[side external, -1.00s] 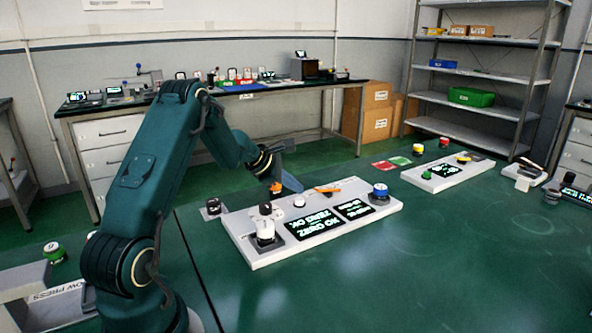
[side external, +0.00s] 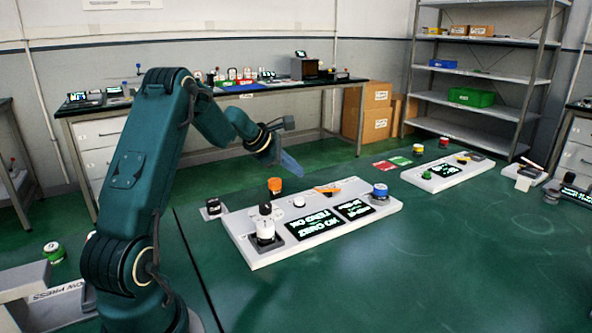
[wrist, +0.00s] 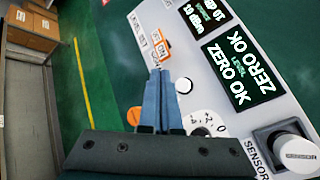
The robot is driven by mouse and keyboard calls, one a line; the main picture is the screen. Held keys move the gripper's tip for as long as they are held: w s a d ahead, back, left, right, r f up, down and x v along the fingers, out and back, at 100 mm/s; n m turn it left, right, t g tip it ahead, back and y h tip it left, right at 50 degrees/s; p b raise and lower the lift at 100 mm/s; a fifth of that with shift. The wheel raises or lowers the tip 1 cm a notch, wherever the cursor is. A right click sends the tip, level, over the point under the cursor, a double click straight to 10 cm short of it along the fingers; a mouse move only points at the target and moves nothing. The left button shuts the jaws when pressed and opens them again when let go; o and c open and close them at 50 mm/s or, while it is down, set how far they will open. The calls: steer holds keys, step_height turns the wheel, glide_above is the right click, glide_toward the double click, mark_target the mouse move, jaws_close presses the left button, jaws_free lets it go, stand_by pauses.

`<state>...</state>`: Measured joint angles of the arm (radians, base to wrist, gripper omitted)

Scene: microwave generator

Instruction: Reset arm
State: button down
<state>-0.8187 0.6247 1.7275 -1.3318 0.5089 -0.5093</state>
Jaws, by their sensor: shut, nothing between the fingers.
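My gripper (side external: 291,164) is shut and empty, in the air above the back edge of the white generator panel (side external: 325,238). In the wrist view my gripper's blue fingers (wrist: 160,72) are together and point towards the orange switch (wrist: 160,52). An orange knob (side external: 274,186) stands at the panel's back edge, below and apart from the fingers. In the wrist view the fingers partly hide the orange knob (wrist: 133,117). The panel also bears a small white button (side external: 298,202), a blue-ringed knob (side external: 380,190), a white sensor piece (side external: 265,230) and lit displays (side external: 312,222).
A second panel (side external: 448,178) with knobs stands further back at the right, near red and green cards (side external: 392,163). A small dark-topped item (side external: 213,208) sits left of the generator. The green table is clear in front at the right.

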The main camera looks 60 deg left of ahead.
stand_by(0.4)
steer(key=shift+w+d, duration=0.1)
steer(key=shift+d, duration=0.1)
steer(key=w+d+r+m+t+h, duration=0.1)
steer(key=d+r+m, duration=0.2)
steer(key=d+r, duration=0.25)
steer(key=w+d+r+m+h, duration=0.1)
steer(key=w+d+r+m, duration=0.1)
steer(key=d+r, duration=0.35)
steer(key=s+d+r+m+h, duration=0.1)
steer(key=s+d+r+m, duration=0.2)
steer(key=d, duration=0.4)
steer(key=s+d+m+h, duration=0.1)
steer(key=s+d+m, duration=0.1)
steer(key=d+m, duration=0.3)
steer(key=s+d+f+m+g, duration=0.2)
steer(key=s+d+m, duration=0.75)
steer(key=s, duration=0.35)
steer(key=s+a+f+m+g+y, duration=0.2)
steer(key=s+a+f+m+y, duration=0.1)
steer(key=s+f+m, duration=0.2)
steer(key=s+f, duration=0.2)
steer(key=s, duration=0.1)
steer(key=shift+a+m+g, duration=0.3)
steer(key=shift+a+m, duration=0.05)
